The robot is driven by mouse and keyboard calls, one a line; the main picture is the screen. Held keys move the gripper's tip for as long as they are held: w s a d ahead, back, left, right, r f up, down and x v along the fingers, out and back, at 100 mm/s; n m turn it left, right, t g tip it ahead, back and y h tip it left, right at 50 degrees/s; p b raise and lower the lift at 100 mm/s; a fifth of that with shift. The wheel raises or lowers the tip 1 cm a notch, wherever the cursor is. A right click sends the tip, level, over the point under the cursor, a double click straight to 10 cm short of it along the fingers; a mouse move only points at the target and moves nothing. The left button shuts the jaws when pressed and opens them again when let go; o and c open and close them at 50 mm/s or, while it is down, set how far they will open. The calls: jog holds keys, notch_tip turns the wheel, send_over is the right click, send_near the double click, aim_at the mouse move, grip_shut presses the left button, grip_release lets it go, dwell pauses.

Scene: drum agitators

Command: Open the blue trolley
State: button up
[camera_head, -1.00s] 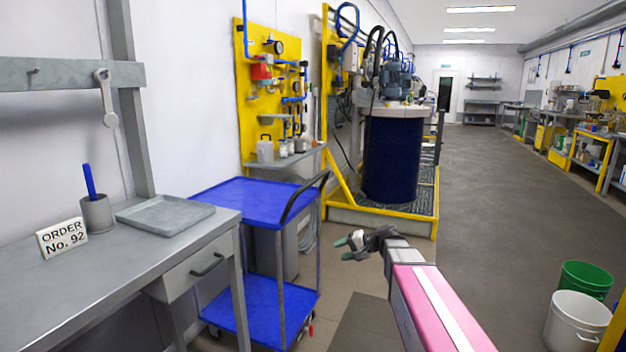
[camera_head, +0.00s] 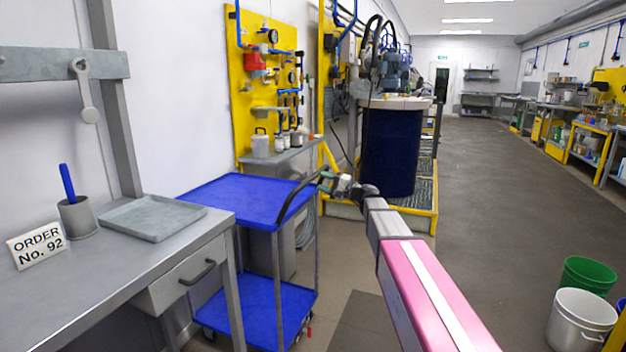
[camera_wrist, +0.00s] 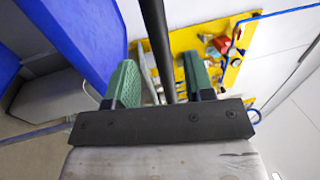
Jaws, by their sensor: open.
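The blue trolley (camera_head: 258,202) stands between the grey table and the drum station, with a blue top shelf and a blue lower shelf. Its black push handle (camera_head: 297,194) rises from the right side of the top shelf. My gripper (camera_head: 325,181) is at the upper end of this handle. In the wrist view the trolley's blue shelf (camera_wrist: 75,35) is at the upper left. The dark handle bar (camera_wrist: 158,45) runs between the two green fingertips of my open gripper (camera_wrist: 162,85). I cannot tell whether either finger touches the bar.
A grey table (camera_head: 95,262) with a tray (camera_head: 152,218), a cup and an order sign stands at left. A large blue drum (camera_head: 390,152) stands behind the trolley. White (camera_head: 580,322) and green (camera_head: 588,272) buckets are at lower right.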

aim_at(315, 178)
jog(key=shift+x, duration=2.45)
grip_shut()
jog(key=shift+s+d, duration=0.1)
